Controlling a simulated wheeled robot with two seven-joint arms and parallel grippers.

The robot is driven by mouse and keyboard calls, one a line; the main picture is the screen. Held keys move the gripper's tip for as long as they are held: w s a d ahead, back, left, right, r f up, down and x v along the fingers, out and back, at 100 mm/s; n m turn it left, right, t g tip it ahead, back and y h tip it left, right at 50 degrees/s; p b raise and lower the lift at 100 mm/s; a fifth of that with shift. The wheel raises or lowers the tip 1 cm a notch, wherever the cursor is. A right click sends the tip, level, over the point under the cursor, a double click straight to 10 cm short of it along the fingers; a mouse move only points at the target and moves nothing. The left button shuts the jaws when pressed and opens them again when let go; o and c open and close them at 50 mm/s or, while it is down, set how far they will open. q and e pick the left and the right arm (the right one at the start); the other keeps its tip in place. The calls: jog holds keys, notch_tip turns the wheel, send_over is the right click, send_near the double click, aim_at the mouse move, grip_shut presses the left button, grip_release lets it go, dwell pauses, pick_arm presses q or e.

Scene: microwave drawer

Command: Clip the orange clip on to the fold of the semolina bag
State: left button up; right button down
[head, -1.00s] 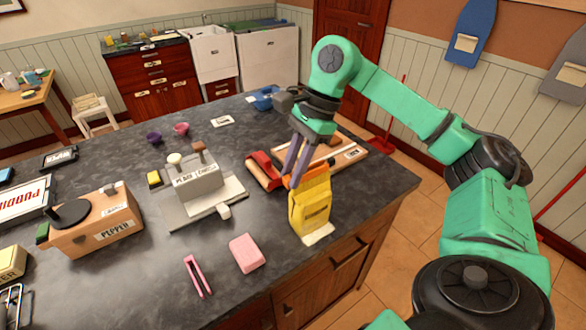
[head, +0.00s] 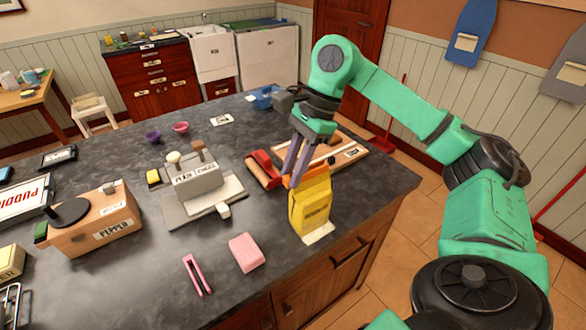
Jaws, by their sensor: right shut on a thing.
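The yellow semolina bag (head: 311,207) stands upright near the right front edge of the dark counter, on a pale flat piece (head: 319,233). The orange clip (head: 291,181) is at the upper left of the bag, at its top fold. My right gripper (head: 292,173) points down over the bag's top with its grey fingers shut on the orange clip. The clip is small and partly hidden by the fingers, so I cannot tell whether it grips the fold. My left gripper is not in view.
A red roller-like object (head: 263,170) and a wooden board (head: 345,154) lie behind the bag. A grey labelled stand (head: 200,192) is to the left. Pink tongs (head: 197,275) and a pink block (head: 246,252) lie in front. The counter between them is clear.

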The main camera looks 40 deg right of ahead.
jog(key=shift+f+b, duration=1.25)
jog(key=shift+f, duration=0.15)
dwell(0.9)
dwell(0.4)
jog(key=c, duration=0.6)
grip_release()
jog(key=shift+o, duration=0.2)
jog(key=o, duration=0.4)
jog(key=shift+r, duration=0.1)
notch_tip(320, 180, up, 8)
jog(key=p, duration=0.7)
